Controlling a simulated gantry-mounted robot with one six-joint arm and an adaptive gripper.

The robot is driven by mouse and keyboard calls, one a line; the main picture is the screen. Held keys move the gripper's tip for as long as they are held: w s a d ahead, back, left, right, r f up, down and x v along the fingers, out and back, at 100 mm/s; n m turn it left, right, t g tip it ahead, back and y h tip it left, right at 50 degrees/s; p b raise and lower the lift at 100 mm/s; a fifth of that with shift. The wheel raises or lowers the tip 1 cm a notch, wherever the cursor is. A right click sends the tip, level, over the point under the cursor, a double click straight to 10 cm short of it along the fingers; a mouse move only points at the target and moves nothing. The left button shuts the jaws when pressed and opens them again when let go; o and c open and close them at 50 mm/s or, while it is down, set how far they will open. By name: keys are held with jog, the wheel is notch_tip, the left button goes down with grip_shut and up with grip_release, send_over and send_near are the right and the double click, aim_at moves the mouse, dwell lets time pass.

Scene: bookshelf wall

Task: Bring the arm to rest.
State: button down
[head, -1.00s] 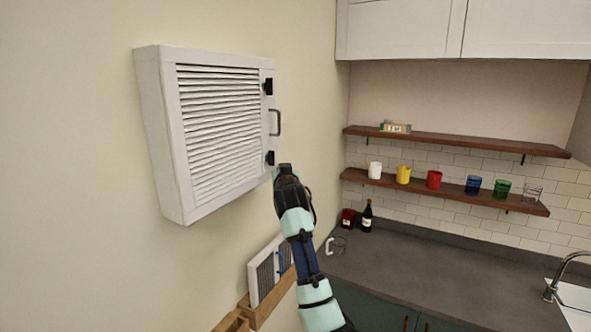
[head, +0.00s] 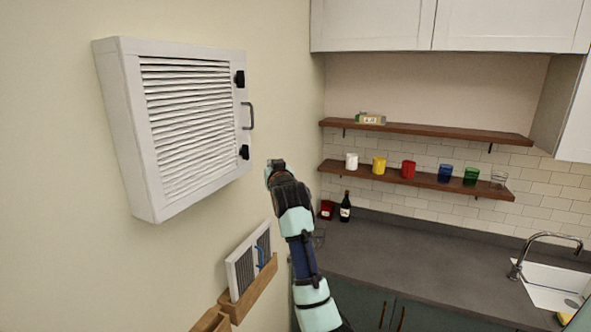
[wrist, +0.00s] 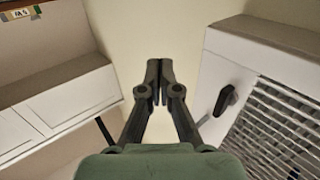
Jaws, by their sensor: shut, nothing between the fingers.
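My gripper (head: 276,163) is at the end of my raised arm, in front of the cream wall and just right of the white louvered cabinet (head: 187,125). It is apart from the cabinet. In the wrist view my gripper (wrist: 159,64) has its two dark fingers together with nothing between them. The cabinet (wrist: 246,36) shows at the right there, with a black latch on its front. Its door is shut in the head view, with a grey handle (head: 248,115) on the right edge.
A wooden wall holder (head: 252,292) with a louvered panel (head: 246,262) is below the cabinet. A bottle (head: 345,207) stands on the grey counter (head: 400,252). White upper cupboards (head: 372,23) hang above.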

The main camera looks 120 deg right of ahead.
jog(key=s+a+b, duration=0.1)
jog(key=s+a, duration=0.4)
jog(key=a, duration=0.1)
jog(key=shift+b, duration=0.35)
jog(key=shift+s, duration=0.1)
